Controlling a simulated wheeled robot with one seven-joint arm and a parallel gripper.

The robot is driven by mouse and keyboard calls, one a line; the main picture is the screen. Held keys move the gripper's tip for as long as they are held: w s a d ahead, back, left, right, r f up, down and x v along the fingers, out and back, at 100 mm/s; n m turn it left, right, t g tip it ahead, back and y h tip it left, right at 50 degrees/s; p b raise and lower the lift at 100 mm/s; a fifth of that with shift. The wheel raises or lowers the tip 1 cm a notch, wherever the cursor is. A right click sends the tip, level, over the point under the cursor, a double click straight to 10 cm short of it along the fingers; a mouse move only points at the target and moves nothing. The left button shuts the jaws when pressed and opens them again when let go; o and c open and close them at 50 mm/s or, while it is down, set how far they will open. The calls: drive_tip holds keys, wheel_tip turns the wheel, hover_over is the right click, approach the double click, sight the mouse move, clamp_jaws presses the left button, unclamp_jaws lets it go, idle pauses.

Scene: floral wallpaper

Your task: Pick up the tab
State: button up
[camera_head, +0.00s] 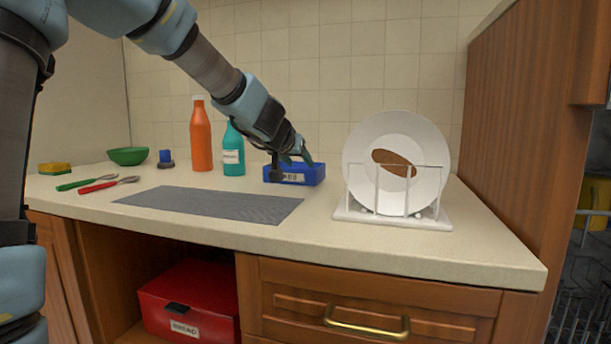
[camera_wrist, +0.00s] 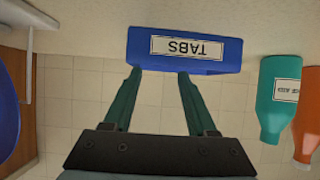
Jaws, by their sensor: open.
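No single tab shows in either view. A blue open box (camera_head: 309,176) stands at the back of the counter against the tiled wall. In the wrist view the box (camera_wrist: 229,54) appears upside down, with a white label reading TABS; its inside is hidden. My gripper (camera_head: 298,158) is just above the box in the head view, partly covering it. In the wrist view my gripper (camera_wrist: 159,72) has two teal fingers spread apart, with nothing between them. The fingertips appear at the box's edge; I cannot tell whether they touch it.
A teal bottle (camera_head: 233,155) and orange bottle (camera_head: 201,140) stand left of the box. A white rack (camera_head: 350,212) holds a stained plate (camera_head: 428,150) on the right. A grey mat (camera_head: 210,205) lies in front. A green bowl (camera_head: 128,156) and cutlery (camera_head: 98,186) lie left.

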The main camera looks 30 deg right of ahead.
drive_tip(key=shift+p+x, duration=0.85)
drive_tip(key=shift+x, duration=2.25)
clamp_jaws()
wheel_tip(320, 180, up, 28)
drive_tip(key=p, duration=1.7)
